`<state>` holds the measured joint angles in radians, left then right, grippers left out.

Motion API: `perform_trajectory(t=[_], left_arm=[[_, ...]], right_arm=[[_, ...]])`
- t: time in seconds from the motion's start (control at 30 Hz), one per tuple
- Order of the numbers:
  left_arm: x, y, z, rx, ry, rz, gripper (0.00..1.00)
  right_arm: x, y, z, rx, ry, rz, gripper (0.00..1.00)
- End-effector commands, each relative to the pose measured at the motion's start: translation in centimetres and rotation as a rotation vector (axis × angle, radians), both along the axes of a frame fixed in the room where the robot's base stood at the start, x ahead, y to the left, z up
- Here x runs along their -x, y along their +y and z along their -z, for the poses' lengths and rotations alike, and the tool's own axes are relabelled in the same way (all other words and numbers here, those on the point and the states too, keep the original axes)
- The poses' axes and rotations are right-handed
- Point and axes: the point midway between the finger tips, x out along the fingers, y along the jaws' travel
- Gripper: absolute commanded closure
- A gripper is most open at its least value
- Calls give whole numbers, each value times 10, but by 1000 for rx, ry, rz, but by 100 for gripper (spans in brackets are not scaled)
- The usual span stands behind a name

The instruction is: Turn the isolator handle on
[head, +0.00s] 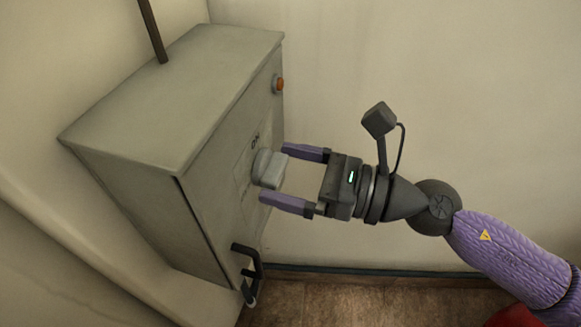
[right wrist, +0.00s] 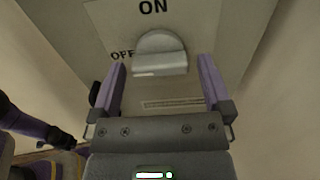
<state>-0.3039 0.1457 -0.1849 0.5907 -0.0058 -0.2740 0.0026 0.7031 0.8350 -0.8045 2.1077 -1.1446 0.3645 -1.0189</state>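The isolator handle (head: 269,168) is a pale grey knob on the front face of a grey metal box (head: 170,95). In the right wrist view the handle (right wrist: 160,50) sits on a light plate, with "ON" printed above it and "OFF" to its left. Which mark it points to I cannot tell. My right gripper (head: 276,173) is open, with its two purple fingers reaching toward the box on either side of the handle. In the wrist view the fingers (right wrist: 162,68) stand apart with visible gaps to the handle. My left gripper's fingers do not show.
An orange button (head: 278,84) is on the box's front near the top. A black bent lever (head: 247,268) sticks out near its lower edge. A dark conduit (head: 152,30) enters the box top. Plain wall lies behind, with open room right of the box.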

Motion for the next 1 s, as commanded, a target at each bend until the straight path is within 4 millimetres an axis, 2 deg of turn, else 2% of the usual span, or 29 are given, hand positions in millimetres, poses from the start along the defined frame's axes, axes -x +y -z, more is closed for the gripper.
perform_trajectory(t=[0.03, 0.3, 0.4, 0.67, 1.0], left_arm=[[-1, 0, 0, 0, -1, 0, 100], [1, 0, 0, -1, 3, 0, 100], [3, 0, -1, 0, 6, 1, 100], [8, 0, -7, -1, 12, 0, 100], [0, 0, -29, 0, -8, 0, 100]], right_arm=[[0, 0, 0, 0, 0, 0, 8], [0, 0, 0, 0, 0, 0, 66], [0, 0, 0, 0, 0, 1, 83], [0, 0, -2, -13, 36, 1, 83], [0, 0, -5, -87, 263, 1, 82]])
